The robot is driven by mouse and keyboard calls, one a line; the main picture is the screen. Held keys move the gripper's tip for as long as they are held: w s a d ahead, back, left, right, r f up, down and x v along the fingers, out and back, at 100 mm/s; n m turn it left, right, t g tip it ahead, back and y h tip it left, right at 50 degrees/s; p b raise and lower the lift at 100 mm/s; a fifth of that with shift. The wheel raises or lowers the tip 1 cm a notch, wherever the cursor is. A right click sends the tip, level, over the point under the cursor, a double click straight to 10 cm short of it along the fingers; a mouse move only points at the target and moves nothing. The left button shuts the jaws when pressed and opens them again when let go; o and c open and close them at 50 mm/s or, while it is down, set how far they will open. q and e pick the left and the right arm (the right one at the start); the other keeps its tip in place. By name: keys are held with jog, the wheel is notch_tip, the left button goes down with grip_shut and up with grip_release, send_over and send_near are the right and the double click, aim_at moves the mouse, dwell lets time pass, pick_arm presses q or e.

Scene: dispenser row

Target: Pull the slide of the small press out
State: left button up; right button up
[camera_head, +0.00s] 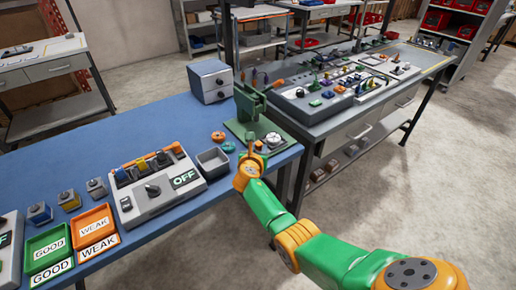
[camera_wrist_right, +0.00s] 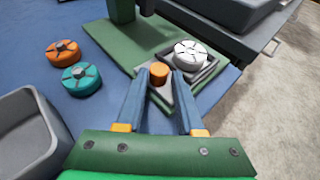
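The small press (camera_head: 250,108) is green and stands at the right end of the blue table. Its green base (camera_wrist_right: 118,47) also shows in the right wrist view. The slide (camera_wrist_right: 205,70) is a grey plate with an orange knob (camera_wrist_right: 158,72) at its near end. A white round part (camera_wrist_right: 188,54) with dark marks sits on the slide. My right gripper (camera_wrist_right: 158,80) is open, with its two blue fingers apart and the orange knob between or just beyond their tips. I cannot tell whether they touch it. My left gripper is in neither view.
An orange round part (camera_wrist_right: 62,51) and a teal one (camera_wrist_right: 81,78) lie left of the press. A grey bin (camera_head: 213,160) stands close by. A drawer box (camera_head: 210,81) is behind. The table's edge and open floor lie to the right.

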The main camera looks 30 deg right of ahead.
jog(key=shift+s+r, duration=0.15)
jog(key=shift+s, duration=0.1)
jog(key=shift+s+a+r+p, duration=0.15)
jog(key=shift+a+r+p, duration=0.05)
jog(key=shift+p, duration=0.1)
jog(key=p+v, duration=0.2)
jog(key=v, duration=0.5)
jog(key=shift+f+p, duration=0.1)
jog(key=shift+p, duration=0.3)
jog(key=shift+d+f, duration=0.1)
